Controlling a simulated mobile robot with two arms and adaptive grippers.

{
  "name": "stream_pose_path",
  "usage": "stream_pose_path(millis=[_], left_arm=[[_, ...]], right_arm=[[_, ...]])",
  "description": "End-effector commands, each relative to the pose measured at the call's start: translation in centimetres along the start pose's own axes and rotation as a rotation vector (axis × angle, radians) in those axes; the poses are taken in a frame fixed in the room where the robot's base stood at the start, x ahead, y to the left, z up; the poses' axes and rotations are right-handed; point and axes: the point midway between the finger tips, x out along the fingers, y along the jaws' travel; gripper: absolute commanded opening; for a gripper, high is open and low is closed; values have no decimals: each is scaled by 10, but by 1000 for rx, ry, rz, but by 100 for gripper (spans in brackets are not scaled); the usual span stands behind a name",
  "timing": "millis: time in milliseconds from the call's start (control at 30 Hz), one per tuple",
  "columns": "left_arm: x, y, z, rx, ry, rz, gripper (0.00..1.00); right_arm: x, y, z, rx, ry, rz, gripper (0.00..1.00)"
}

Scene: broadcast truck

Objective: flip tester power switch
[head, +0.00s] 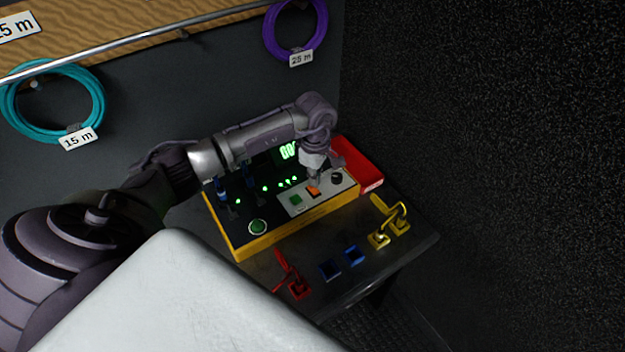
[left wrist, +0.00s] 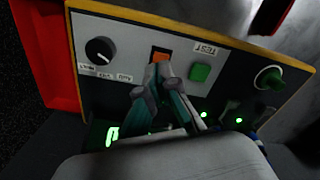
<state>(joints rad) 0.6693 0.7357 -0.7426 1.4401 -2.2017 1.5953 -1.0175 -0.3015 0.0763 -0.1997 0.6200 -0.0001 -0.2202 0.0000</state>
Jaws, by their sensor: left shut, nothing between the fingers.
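The tester (head: 243,246) is a yellow-edged box with a dark panel on a dark shelf. Its orange rocker switch (head: 313,191) sits on a light grey plate between a green button (head: 296,200) and a black knob (head: 337,178). A lit green display and several green lights show on the panel. My left gripper (head: 315,182) is shut and empty, pointing down at the orange switch. In the left wrist view the fingertips (left wrist: 158,72) are at the orange switch (left wrist: 160,54) and partly cover it; I cannot tell whether they touch. My right gripper is not in view.
A red bin (head: 362,165) stands against the tester's right end. Red (head: 293,279), blue (head: 330,269) and yellow (head: 390,225) parts sit along the shelf's front. Cable coils, teal (head: 95,95) and purple (head: 268,38), hang on the back wall. A dark wall closes the right side.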

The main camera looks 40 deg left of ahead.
Motion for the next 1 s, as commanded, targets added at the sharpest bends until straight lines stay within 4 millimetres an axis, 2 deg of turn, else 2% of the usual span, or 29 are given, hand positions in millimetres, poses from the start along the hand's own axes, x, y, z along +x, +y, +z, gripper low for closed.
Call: stream_pose_path(millis=[1000], left_arm=[[6, 0, 0, 0, 0, 0, 0]], right_arm=[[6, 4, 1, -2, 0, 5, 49]])
